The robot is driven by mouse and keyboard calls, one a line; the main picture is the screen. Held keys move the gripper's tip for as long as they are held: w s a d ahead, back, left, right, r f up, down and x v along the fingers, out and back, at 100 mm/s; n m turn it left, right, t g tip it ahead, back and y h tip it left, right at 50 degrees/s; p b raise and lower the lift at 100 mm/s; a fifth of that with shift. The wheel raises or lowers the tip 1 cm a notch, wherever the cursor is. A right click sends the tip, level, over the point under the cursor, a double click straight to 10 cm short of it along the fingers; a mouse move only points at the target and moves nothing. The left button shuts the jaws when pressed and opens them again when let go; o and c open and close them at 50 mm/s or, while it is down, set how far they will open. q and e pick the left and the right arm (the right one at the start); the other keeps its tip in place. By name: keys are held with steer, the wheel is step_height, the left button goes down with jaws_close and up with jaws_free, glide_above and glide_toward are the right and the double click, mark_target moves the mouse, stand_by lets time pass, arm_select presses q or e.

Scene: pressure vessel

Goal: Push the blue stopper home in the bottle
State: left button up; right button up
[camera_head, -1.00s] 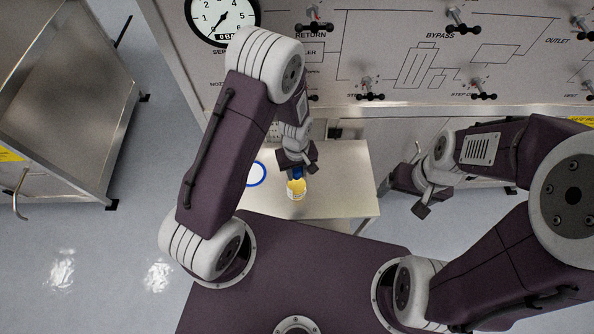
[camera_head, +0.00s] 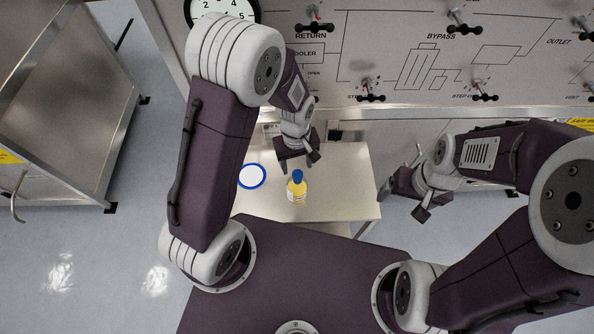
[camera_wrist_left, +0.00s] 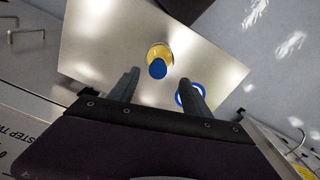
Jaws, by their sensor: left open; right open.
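The bottle (camera_head: 296,192) is yellow with a pale label and stands upright on a small steel table. The blue stopper (camera_head: 298,175) sits at its top; how deep it sits I cannot tell. In the left wrist view the stopper (camera_wrist_left: 158,69) covers much of the yellow bottle (camera_wrist_left: 160,52). My left gripper (camera_head: 299,164) is open and empty, behind and above the bottle, apart from the stopper. Its two fingers (camera_wrist_left: 160,88) show in the left wrist view with the stopper beyond them. My right gripper (camera_head: 405,200) is open and empty, right of the table.
A white disc with a blue rim (camera_head: 252,176) lies on the table (camera_head: 340,190) left of the bottle. A panel with black-handled valves and a gauge (camera_head: 420,50) stands behind the table. A steel cart (camera_head: 75,85) stands at the left.

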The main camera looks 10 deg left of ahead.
arm_select(q)
steer(key=shift+r, duration=1.1)
steer(key=shift+a+f, duration=0.15)
steer(key=shift+f, duration=0.05)
steer(key=s+a+m+t+b, duration=0.1)
steer(key=s+a+m+b, duration=0.5)
steer(key=s+a, duration=0.1)
steer(key=shift+s+f, duration=0.2)
steer(key=shift+s, duration=0.2)
steer(key=shift+s+a, duration=0.1)
steer(key=shift+s, duration=0.05)
